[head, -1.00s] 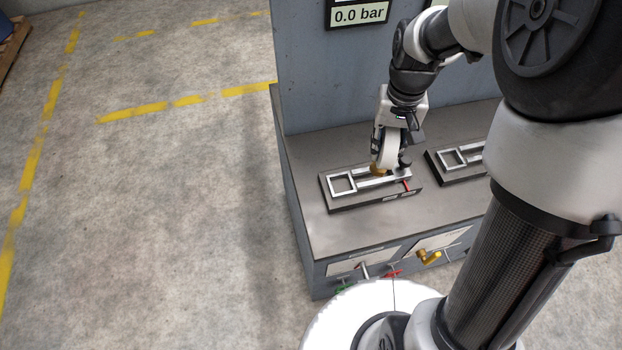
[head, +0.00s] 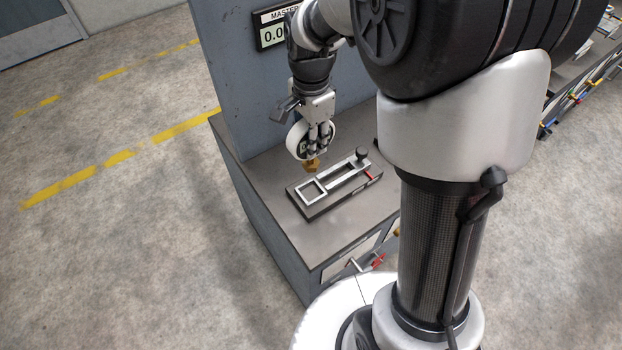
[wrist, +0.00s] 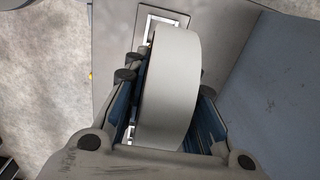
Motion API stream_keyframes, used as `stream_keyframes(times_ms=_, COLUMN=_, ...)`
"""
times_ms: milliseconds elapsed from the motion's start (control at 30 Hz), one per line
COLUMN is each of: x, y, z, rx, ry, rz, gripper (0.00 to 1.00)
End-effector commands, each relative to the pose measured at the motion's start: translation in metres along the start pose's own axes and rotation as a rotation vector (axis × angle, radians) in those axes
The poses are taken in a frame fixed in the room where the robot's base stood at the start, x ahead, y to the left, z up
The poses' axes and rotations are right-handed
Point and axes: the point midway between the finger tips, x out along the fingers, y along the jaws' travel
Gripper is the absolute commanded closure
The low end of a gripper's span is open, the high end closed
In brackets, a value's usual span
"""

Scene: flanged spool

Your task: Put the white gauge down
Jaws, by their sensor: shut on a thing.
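The white gauge (head: 298,139) is a round white drum with a brass fitting (head: 311,164) at its lower end. My gripper (head: 318,137) is shut on it and holds it above the bench, behind the fixture. In the wrist view the gauge's white rim (wrist: 171,88) stands between my two blue-lined fingers (wrist: 165,120). The dark fixture plate (head: 321,207) lies on the bench top below, with a square metal frame, a slotted rail, a black knob and a red lever. The brass fitting appears clear of the fixture. The gauge's face is mostly hidden.
The grey bench top (head: 262,187) has bare room left of the fixture. Valve handles, one red (head: 377,262), sit on the bench front. My arm hides the bench's right side.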

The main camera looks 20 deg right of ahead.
Motion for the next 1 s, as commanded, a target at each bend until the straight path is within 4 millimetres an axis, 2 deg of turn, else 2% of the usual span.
stream_keyframes(times_ms=33, x=0.018, y=0.001, z=0.000, rx=-0.001, ry=-0.001, rz=0.003, gripper=1.00)
stream_keyframes(times_ms=100, x=0.036, y=0.001, z=0.000, rx=-0.001, ry=-0.001, rz=0.003, gripper=1.00)
stream_keyframes(times_ms=300, x=0.078, y=0.000, z=0.000, rx=-0.002, ry=0.000, rz=0.000, gripper=1.00)
stream_keyframes(times_ms=567, x=0.096, y=0.000, z=0.000, rx=-0.002, ry=0.000, rz=0.000, gripper=1.00)
stream_keyframes(times_ms=800, x=0.130, y=0.000, z=0.000, rx=-0.002, ry=0.000, rz=0.000, gripper=1.00)
stream_keyframes(times_ms=1000, x=0.132, y=-0.001, z=0.000, rx=-0.002, ry=0.001, rz=-0.003, gripper=1.00)
